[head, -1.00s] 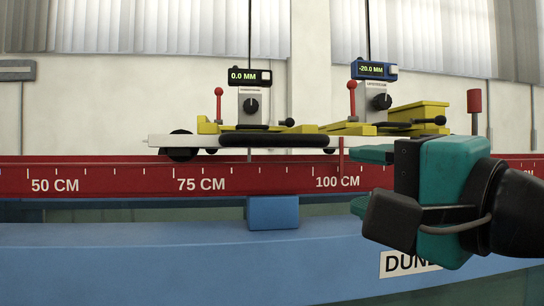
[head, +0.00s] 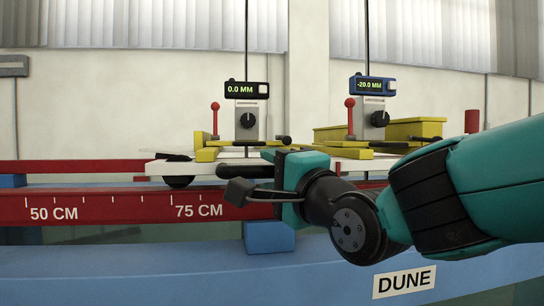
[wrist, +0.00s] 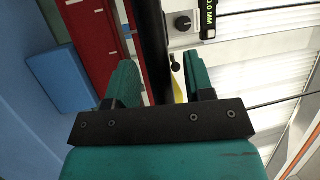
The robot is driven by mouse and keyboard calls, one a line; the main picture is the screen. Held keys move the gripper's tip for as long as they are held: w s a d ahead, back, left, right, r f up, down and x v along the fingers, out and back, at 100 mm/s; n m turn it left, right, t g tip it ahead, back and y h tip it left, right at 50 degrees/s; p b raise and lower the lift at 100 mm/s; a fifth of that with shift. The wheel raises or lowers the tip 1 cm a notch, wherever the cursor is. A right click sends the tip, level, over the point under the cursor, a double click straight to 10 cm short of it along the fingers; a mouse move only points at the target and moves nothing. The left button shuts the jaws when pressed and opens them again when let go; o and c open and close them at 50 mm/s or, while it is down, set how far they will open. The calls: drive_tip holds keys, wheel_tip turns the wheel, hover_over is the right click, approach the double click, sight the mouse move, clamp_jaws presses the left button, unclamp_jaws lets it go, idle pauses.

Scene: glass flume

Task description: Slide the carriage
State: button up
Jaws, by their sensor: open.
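The carriage (head: 160,168) is a white wheeled platform on the red rail, with yellow brackets and two gauges, reading 0.0 MM (head: 247,89) and -20.0 MM (head: 373,85). My gripper (head: 272,156) is open at the carriage's near side and hides part of its front edge. In the wrist view, the carriage's thick black bar (wrist: 153,45) runs between the two teal fingers of my gripper (wrist: 160,65). I see gaps on both sides of the bar. My arm hides the carriage's lower right side in the head view.
The red rail (head: 120,208) carries a scale with 50 CM and 75 CM marks. A blue block (head: 269,237) sits below it on the blue flume beam (head: 150,270), which bears a DUNE label (head: 404,281). A red post (head: 472,121) stands at the right.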

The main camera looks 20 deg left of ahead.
drive_tip(key=shift+w+a, duration=0.3)
drive_tip(key=shift+a, duration=0.1)
clamp_jaws()
